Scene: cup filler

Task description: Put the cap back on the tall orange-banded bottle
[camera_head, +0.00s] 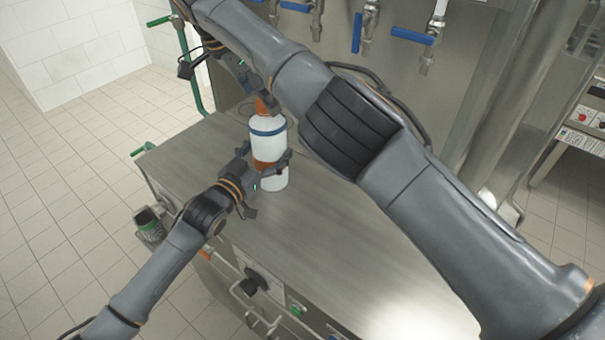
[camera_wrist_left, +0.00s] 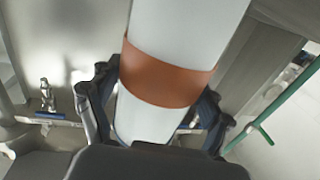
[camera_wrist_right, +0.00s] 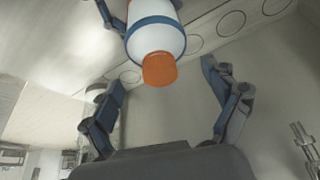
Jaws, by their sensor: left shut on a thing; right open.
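The tall white bottle (camera_head: 267,143) stands upright on the counter, with an orange band and a blue band. In the left wrist view its orange band (camera_wrist_left: 168,72) fills the middle. My left gripper (camera_head: 270,168) is shut around the bottle at the orange band. The orange cap (camera_head: 263,107) is on the bottle's top; in the right wrist view the cap (camera_wrist_right: 159,69) sits at the bottle's end. Whether it is screwed tight cannot be told. My right gripper (camera_head: 255,88) is open just above, its fingers apart on both sides of the cap, not touching it.
The steel counter (camera_head: 335,255) is clear around the bottle. Taps with blue handles (camera_head: 410,36) hang on the back panel. A green-rimmed container (camera_head: 149,225) is at the counter's left side. My right arm crosses above the counter.

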